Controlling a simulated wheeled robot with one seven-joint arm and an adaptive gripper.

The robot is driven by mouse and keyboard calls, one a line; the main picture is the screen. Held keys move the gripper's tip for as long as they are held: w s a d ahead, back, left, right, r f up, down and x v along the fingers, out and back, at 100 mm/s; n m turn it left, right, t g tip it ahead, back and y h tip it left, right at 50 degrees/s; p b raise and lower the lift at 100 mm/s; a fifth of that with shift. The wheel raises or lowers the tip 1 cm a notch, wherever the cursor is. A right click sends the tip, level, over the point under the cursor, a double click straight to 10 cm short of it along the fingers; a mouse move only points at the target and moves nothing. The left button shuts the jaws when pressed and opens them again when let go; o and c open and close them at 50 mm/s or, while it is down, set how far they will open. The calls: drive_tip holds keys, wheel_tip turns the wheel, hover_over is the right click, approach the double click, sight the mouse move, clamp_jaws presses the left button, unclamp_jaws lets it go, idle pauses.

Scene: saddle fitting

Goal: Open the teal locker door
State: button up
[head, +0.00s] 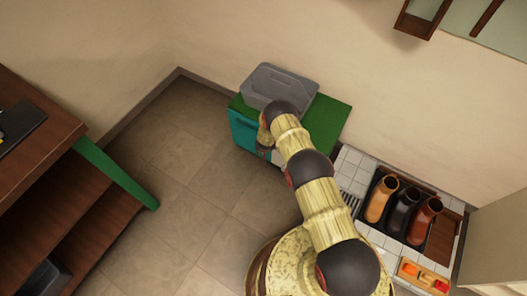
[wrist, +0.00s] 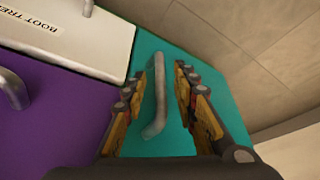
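The teal locker door (wrist: 153,60) fills the middle of the wrist view and looks shut. Its grey bar handle (wrist: 156,100) lies between the two fingers of my gripper (wrist: 160,72). The fingers are apart, with teal showing on both sides of the handle, so my gripper is open and not closed on it. In the head view the teal front (head: 243,131) shows at the left of the green-topped locker (head: 328,116). My arm hides much of the locker front and my gripper there.
A purple door (wrist: 45,120) and a white door labelled "BOOT TRE…" (wrist: 85,35) adjoin the teal one. A grey bin (head: 280,84) sits on the locker. A tiled stand with boots (head: 405,210) is at right, a brown desk (head: 35,135) at left. Floor between is clear.

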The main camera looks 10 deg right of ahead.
drive_tip(key=shift+c, duration=1.3)
clamp_jaws()
